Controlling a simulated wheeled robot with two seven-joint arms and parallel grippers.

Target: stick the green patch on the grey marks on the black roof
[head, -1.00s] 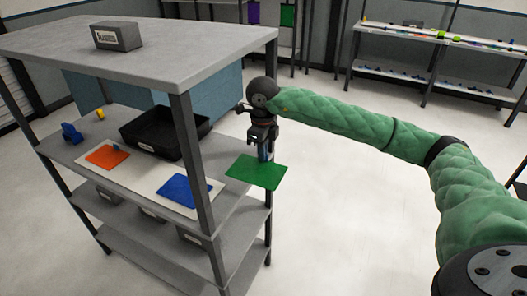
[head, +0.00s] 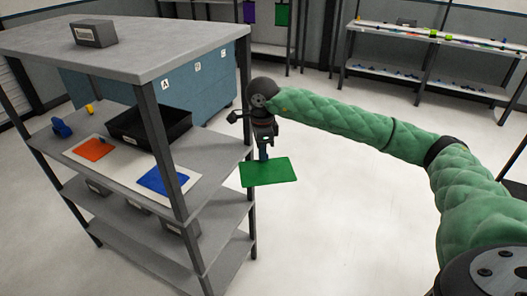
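The green patch (head: 270,174) hangs flat in the air just right of the grey shelf unit, clear of it. My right gripper (head: 264,155) is right above the patch, its fingers pointing down at the patch's upper edge, and it carries the patch. A small blue piece shows between the fingers and the patch. The black roof and its grey marks are not in view. My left gripper is not in view.
The shelf unit (head: 206,160) stands at left. It holds an orange patch (head: 94,149) and a blue patch (head: 163,180) on a white board, and a black bin (head: 150,125). A blue cabinet (head: 190,80) stands behind it. Open floor (head: 340,200) lies to the right.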

